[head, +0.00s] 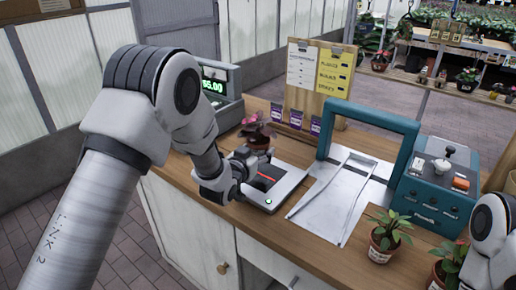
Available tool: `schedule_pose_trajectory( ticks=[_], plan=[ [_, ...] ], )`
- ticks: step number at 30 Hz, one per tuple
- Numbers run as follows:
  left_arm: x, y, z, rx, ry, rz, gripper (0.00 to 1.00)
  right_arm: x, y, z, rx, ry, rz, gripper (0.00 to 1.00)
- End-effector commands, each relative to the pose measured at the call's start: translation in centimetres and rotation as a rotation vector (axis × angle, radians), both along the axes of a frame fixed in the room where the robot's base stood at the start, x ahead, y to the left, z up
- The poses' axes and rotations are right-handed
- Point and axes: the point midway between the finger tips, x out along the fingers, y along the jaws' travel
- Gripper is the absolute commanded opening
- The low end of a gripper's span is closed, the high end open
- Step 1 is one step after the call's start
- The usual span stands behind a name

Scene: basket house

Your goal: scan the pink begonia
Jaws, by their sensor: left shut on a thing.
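A small potted plant with dark reddish-pink foliage (257,128), which looks like the pink begonia, is at my left gripper (254,160). The gripper is shut on it above the left side of the flat scanner (289,190). I cannot tell whether the pot touches the scanner. Part of my right arm shows at the right edge, but its gripper is out of view.
A register (222,82) with a green display stands behind my left arm. A teal frame (402,125) over a metal tray and a teal machine (433,190) stand right of the scanner. Potted plants (383,238) (450,262) stand at the front right of the wooden counter (315,250).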

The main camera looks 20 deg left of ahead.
Motion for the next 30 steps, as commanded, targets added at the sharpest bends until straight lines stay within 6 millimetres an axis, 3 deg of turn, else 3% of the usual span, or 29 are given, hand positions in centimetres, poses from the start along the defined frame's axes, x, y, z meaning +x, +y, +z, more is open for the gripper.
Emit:
schedule_pose_trajectory(
  ticks=[11, 30],
  plan=[
    [0.0, 0.0, 0.6, 0.0, -0.001, 0.0, 0.22, 0.0, 0.0, 0.4, 0.0, 0.0, 0.0, 0.4],
    [0.0, 0.0, 9.7, -0.001, -0.001, 0.0, 0.22, 0.0, 0.0, 6.3, 0.0, 0.0, 0.0, 0.4]
  ],
)
